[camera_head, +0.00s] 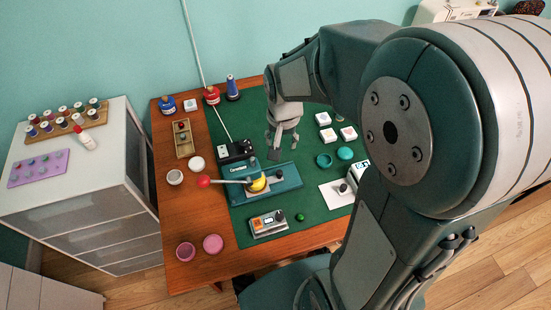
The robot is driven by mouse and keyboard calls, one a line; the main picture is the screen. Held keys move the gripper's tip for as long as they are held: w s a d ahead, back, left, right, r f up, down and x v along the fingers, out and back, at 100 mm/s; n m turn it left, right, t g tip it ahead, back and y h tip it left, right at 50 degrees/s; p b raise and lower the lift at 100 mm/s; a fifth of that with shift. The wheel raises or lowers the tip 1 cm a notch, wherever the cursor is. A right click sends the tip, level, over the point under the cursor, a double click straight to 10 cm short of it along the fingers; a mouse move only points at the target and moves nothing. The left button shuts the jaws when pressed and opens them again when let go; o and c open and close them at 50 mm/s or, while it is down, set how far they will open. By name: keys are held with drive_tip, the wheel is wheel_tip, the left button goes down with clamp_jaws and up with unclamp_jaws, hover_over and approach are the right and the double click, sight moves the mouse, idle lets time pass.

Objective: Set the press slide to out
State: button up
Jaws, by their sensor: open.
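The teal press (285,181) lies on the green mat (300,215) at the middle of the table, with pale lettering on its back part. A lever with a red ball knob (204,181) reaches out to its left. A yellow piece (257,184) sits at the press's middle. A small dark knob (280,184) stands just right of it; I cannot tell whether this is the slide, or how the slide stands. My gripper (275,146) is open and empty, pointing down just behind the press. It appears apart from the press.
A black box with a cable (236,151) stands behind the press, left of my gripper. An orange and grey device (268,223) lies in front. Teal round pieces (324,160) and white boxes (323,119) are to the right. My arm hides the table's right side.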

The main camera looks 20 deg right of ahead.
drive_tip(key=m+g, duration=0.1)
approach(279, 172)
wheel_tip(279, 172, down, 9)
drive_tip(key=shift+f, duration=0.25)
idle(0.3)
clamp_jaws()
